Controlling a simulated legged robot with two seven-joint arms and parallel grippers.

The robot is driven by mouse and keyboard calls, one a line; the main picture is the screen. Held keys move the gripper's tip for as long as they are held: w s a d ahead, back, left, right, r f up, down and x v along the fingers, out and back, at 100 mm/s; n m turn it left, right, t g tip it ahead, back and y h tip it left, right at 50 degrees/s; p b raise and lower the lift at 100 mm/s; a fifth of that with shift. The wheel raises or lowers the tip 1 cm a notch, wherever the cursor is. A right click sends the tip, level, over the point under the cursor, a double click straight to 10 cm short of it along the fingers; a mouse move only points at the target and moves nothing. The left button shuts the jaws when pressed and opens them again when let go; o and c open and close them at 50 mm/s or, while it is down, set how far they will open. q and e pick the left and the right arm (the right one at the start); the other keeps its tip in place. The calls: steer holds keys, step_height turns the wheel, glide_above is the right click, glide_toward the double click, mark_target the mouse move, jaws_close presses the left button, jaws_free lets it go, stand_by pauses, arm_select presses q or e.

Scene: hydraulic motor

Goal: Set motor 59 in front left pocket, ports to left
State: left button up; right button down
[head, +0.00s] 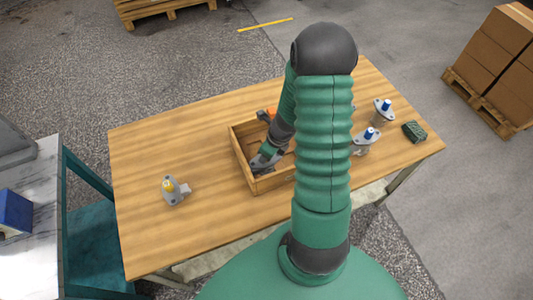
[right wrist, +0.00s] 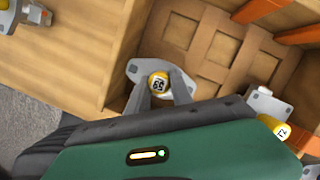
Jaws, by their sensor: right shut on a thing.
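My right gripper (right wrist: 160,90) is shut on motor 59 (right wrist: 135,72), a grey body with a flange and a yellow cap marked 59. The fingers are on either side of the cap. The motor is inside the wooden tray (right wrist: 88,50), near a corner and beside the wall. I cannot tell whether it rests on the floor; its lower body and ports are hidden. In the head view my right gripper (head: 266,160) reaches into the near left part of the tray (head: 272,183). My left gripper is not in view.
Another yellow-capped motor (right wrist: 262,104) and orange pieces (right wrist: 258,9) show in the right wrist view. A yellow-capped motor (head: 174,193) stands left of the tray on the table (head: 150,150). Blue-capped motors (head: 383,114) and a green block (head: 414,131) are at right. My arm hides the tray's right part.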

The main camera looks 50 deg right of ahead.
steer(key=shift+f, duration=0.15)
steer(key=c, duration=1.1)
jaws_free()
steer(key=shift+o, duration=0.2)
